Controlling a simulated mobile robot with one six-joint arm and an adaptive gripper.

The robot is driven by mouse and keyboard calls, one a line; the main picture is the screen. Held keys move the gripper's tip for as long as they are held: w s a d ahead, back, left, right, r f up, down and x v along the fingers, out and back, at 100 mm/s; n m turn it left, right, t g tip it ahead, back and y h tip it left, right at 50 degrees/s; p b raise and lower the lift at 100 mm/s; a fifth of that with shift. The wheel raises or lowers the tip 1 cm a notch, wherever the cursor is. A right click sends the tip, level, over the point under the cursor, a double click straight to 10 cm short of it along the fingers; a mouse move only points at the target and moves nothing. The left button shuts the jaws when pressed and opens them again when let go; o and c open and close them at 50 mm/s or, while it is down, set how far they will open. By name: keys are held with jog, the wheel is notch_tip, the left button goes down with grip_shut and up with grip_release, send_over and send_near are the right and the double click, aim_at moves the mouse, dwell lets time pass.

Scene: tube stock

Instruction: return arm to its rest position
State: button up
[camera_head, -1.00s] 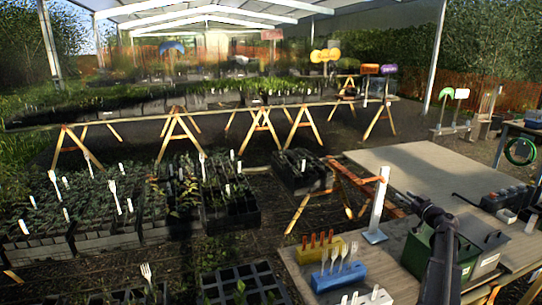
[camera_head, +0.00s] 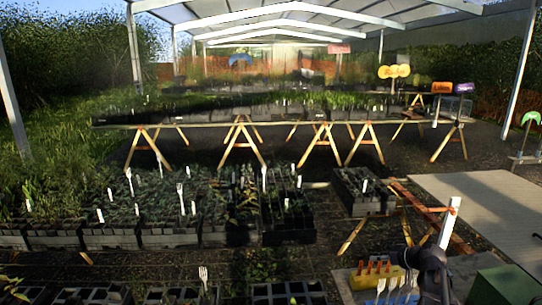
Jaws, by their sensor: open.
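My dark arm (camera_head: 432,275) rises from the bottom right of the head view. My gripper (camera_head: 407,236) is at its far end, small and dark, above the far edge of the near workbench. It is seen nearly end on, and no object shows in it. The sensor-level detail of its fingers is too small to make out. Just below it, an orange-and-yellow block of tubes (camera_head: 376,272) stands on the bench, partly beside my arm.
White forks (camera_head: 392,286) stand by the yellow block. A white post (camera_head: 448,222) stands close right of my gripper. A green box (camera_head: 500,285) is at bottom right. A pale table (camera_head: 485,200) lies behind. Plant trays (camera_head: 285,222) fill the left ground.

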jog(key=s+a+f+m+g+h+p, duration=0.1)
jog(key=s+a+f+g+h, duration=0.2)
jog(key=s+a, duration=0.6)
jog(key=s+a+f+m+g+h+p, duration=0.1)
jog(key=s+a+g, duration=0.4)
jog(key=s+a, duration=0.5)
jog(key=shift+s+a+f+m+g+h, duration=0.25)
jog(key=shift+a+f+m+g+h, duration=0.25)
jog(key=shift+f+h, duration=0.55)
jog(key=shift+r, duration=0.15)
dwell(0.6)
